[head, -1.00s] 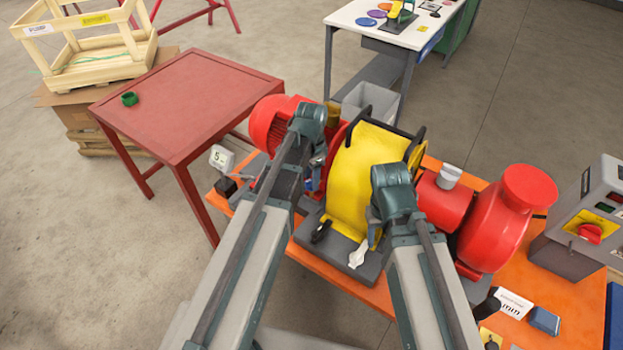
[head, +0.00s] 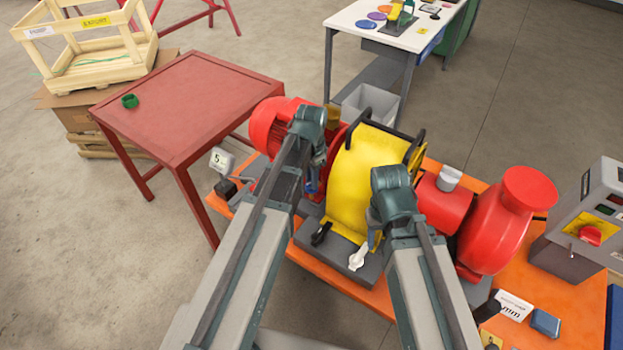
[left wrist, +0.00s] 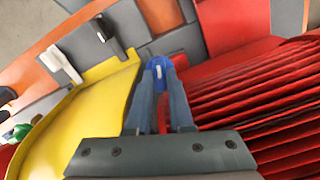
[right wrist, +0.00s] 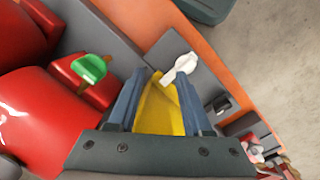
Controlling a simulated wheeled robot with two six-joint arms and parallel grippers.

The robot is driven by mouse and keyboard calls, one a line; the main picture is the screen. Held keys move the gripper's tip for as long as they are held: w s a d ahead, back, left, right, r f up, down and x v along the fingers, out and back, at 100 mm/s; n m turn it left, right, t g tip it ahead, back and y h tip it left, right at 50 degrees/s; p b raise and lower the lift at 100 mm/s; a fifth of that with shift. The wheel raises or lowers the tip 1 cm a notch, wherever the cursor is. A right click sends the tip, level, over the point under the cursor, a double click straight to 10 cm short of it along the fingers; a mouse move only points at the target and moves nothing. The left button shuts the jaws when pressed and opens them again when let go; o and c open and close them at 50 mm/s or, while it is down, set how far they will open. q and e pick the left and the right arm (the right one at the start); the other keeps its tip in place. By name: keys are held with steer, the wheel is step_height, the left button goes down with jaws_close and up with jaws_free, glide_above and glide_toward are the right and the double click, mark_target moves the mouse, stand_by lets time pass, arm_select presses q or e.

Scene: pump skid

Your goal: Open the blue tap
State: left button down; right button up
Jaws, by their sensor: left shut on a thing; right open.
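The blue tap (left wrist: 160,64) sits between the yellow guard and the ribbed red motor. My left gripper (left wrist: 160,72) is shut on it, with a finger on each side of its handle. In the head view a bit of blue (head: 312,187) shows beside my left gripper (head: 316,178); the rest is hidden by the arm. My right gripper (right wrist: 155,88) is open and empty, above the yellow guard's edge near a white tap (right wrist: 180,68). In the head view my right gripper (head: 374,226) is just above and right of the white tap (head: 358,257).
The yellow guard (head: 352,180) stands between my grippers. A black tap (head: 320,234) is left of the white one, and a green tap (right wrist: 90,68) shows by the red pump. The red motor (head: 262,125) is close to my left gripper. A red table (head: 185,95) stands left.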

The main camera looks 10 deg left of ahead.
arm_select(q)
steer(key=shift+n, duration=2)
steer(key=c, duration=0.8)
jaws_free()
step_height(320, 180, up, 14)
steer(key=p, duration=1.4)
steer(key=shift+f, duration=0.2)
